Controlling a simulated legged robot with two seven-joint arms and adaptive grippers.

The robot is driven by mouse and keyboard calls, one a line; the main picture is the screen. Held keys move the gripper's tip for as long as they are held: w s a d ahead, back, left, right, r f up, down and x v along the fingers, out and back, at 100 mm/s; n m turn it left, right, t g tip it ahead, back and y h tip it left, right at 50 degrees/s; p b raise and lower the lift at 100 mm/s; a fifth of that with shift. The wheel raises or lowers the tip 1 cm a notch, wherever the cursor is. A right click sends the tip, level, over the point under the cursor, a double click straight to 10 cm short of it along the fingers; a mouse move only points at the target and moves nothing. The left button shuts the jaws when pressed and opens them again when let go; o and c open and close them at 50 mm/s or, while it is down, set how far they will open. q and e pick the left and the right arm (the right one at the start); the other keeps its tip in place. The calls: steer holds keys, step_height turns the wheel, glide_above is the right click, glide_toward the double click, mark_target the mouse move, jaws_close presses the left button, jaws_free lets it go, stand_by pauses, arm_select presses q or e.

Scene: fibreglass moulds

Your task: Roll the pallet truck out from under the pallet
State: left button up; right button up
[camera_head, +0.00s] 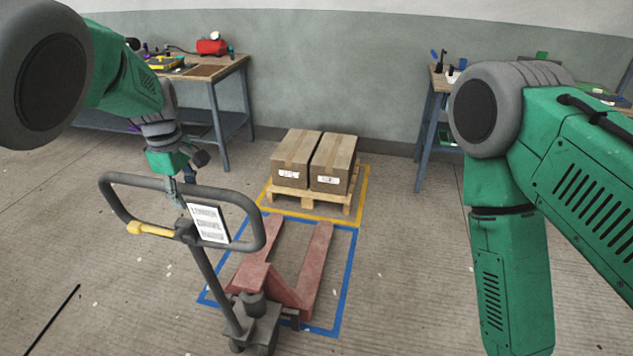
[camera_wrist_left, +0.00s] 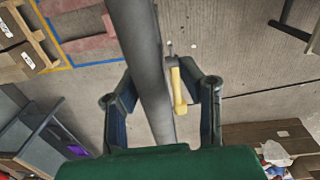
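The red pallet truck (camera_head: 264,275) stands on the floor inside a blue taped outline, with its forks toward the pallet. The fork tips show just in front of the wooden pallet (camera_head: 319,202), seemingly clear of it. The truck's grey loop handle (camera_head: 262,222) rises at the left, with a yellow lever (camera_head: 150,230). My left gripper (camera_head: 180,165) is at the handle's far bar. In the left wrist view the bar (camera_wrist_left: 143,60) passes between the spread fingers of this gripper (camera_wrist_left: 160,85), with a gap on the right side. My right gripper is out of view.
Two cardboard boxes (camera_head: 334,160) sit on the pallet inside a yellow taped outline (camera_head: 363,190). Workbenches stand at the back left (camera_head: 212,85) and back right (camera_head: 426,120). The floor left and right of the truck is mostly clear.

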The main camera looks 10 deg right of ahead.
arm_select(q)
steer(key=r, duration=0.9)
steer(key=shift+s+r, duration=0.1)
steer(key=shift+s, duration=0.15)
step_height(320, 180, up, 8)
steer(key=s+a, duration=0.1)
steer(key=s, duration=0.1)
steer(key=shift+s+r, duration=0.25)
steer(key=shift+s, duration=0.15)
steer(key=shift+a+f, duration=0.1)
